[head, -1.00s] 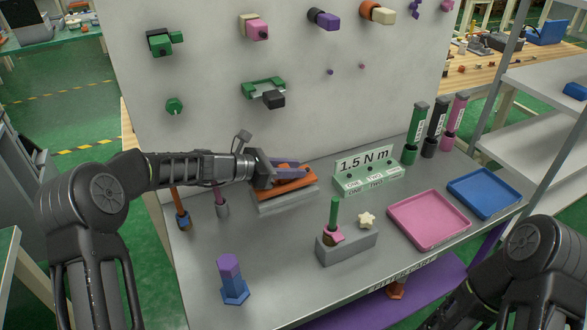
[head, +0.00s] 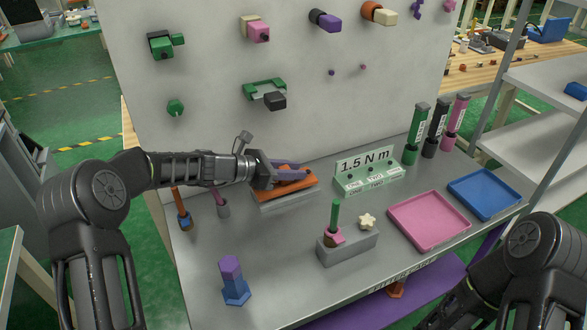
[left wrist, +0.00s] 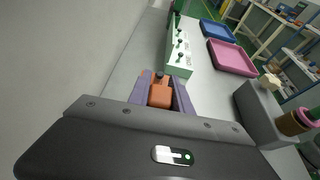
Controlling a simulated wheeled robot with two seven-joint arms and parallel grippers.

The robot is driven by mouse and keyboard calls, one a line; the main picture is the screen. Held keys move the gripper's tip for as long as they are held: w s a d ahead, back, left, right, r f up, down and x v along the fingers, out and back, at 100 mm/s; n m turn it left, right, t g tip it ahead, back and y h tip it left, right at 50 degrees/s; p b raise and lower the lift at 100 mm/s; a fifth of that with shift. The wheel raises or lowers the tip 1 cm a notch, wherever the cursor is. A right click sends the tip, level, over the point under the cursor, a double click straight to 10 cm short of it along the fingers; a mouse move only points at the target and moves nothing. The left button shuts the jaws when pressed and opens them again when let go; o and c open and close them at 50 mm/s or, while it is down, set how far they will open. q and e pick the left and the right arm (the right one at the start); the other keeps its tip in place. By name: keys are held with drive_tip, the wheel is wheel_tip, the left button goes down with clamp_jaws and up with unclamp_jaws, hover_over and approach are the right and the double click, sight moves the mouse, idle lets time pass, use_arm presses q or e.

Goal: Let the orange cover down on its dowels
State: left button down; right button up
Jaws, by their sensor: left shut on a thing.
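The orange cover (head: 298,190) is a flat plate lying over a grey block (head: 287,205) at the back left of the bench. My left gripper (head: 292,172), with purple fingers, is above the plate and shut on its raised orange part. In the left wrist view the orange part (left wrist: 160,93) sits between the two fingers. The dowels are hidden under the cover and fingers, and I cannot tell whether the cover is fully down on the block. My right arm shows at the lower right, but its gripper is out of view.
A green stand marked 1.5 N m (head: 367,170) is right of the cover. A grey block (head: 348,246) with a green post stands in front. Pink (head: 428,219) and blue (head: 484,193) trays lie right. A purple hex post (head: 233,281) is front left. The upright panel (head: 215,75) rises behind.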

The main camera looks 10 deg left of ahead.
idle(1.6)
use_arm(q)
drive_tip(key=shift+f, duration=0.3)
